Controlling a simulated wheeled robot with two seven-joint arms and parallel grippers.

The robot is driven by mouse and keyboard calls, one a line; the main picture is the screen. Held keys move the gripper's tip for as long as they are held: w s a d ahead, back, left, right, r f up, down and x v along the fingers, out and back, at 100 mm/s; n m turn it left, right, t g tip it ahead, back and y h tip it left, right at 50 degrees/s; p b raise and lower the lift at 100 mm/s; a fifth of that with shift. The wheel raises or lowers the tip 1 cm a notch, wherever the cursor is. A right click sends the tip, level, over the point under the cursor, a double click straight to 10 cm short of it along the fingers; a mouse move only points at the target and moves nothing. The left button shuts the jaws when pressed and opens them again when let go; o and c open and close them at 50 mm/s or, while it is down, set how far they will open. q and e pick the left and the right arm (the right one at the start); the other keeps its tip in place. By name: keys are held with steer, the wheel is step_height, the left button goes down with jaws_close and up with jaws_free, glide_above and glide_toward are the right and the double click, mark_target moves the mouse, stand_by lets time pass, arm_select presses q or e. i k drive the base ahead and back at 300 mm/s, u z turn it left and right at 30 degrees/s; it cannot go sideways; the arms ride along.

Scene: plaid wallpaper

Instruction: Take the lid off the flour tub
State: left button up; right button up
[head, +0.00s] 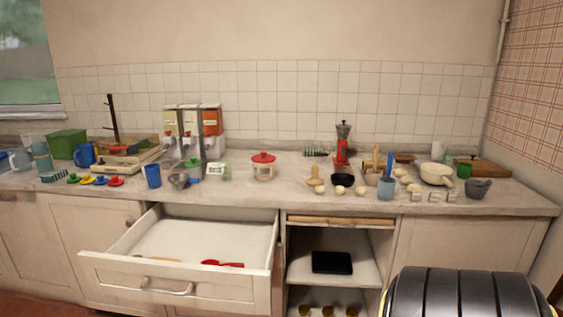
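A clear tub (263,172) with a red lid (263,157) stands upright on the counter, left of centre, with the lid on it. A smaller jar with a green lid (193,163) stands to its left. No label is readable, so I cannot tell for certain which one holds flour. Neither of my grippers shows in the head view.
An open drawer (190,240) juts out below the counter, with a red utensil (222,264) inside. Dispensers (192,125) stand behind on the left. A red grinder (342,150) stands right of the red-lidded tub. A dark ribbed shape, unclear whether mine, covers the lower right.

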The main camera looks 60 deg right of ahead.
mark_target(263, 157)
steer(key=z, duration=1.7)
